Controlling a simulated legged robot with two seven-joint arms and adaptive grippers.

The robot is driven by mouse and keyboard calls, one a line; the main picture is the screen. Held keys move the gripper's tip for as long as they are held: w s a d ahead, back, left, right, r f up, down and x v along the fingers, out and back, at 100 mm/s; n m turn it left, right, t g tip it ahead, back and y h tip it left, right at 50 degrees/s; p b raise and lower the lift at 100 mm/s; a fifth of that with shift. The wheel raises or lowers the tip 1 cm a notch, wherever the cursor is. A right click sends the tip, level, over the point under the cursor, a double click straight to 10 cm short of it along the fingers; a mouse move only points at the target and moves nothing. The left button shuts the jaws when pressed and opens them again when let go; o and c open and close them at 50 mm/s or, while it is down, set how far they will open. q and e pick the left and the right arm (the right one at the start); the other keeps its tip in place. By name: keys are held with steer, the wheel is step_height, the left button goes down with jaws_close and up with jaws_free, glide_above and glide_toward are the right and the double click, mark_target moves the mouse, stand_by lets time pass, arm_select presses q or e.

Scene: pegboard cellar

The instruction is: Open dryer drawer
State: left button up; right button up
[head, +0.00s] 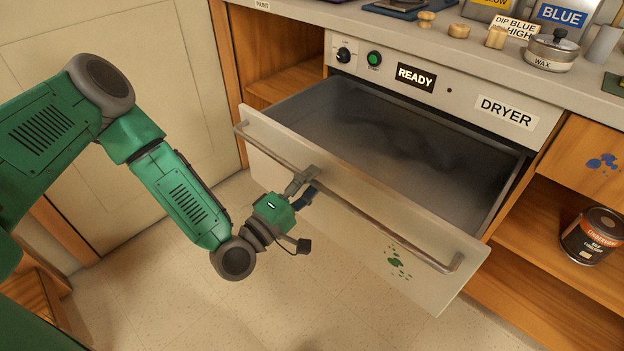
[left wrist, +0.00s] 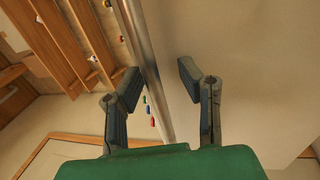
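The dryer drawer is pulled well out, and its pale front panel (head: 340,215) stands away from the cabinet in the head view. Its grey interior (head: 400,150) shows no objects. A long metal bar handle (head: 385,226) runs along the front and also crosses the left wrist view (left wrist: 146,60). My left gripper (head: 302,186) is at the handle, left of its middle. In the left wrist view its two fingers (left wrist: 157,82) are spread apart with the bar between them, nearer the left finger. I cannot tell whether either finger touches it. My right gripper is not in view.
Above the drawer are a knob, a green button (head: 374,58), a READY display (head: 415,77) and a DRYER label (head: 506,113). The counter holds a wax pot (head: 552,50) and tins. A dark can (head: 592,236) stands on the right shelf. The floor before the drawer is clear.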

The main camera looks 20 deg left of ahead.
arm_select(q)
steer(key=shift+r, duration=0.1)
steer(key=shift+s+a, duration=0.15)
steer(key=v, duration=1.1)
steer(key=shift+s, duration=0.3)
steer(key=shift+a, duration=0.1)
steer(key=s+d+f+m+g+p, duration=0.55)
steer(key=d+f+m+g, duration=0.2)
steer(key=m+g, duration=0.2)
steer(key=s+a+m+g+y+p, duration=0.3)
steer(key=s+a+m+g+y, duration=0.2)
steer(key=s+a+g+y, duration=0.2)
steer(key=s+a+g, duration=0.2)
steer(key=s+a, duration=0.2)
steer(key=s, duration=0.1)
steer(key=shift+a+r, duration=0.2)
steer(key=shift+a, duration=0.05)
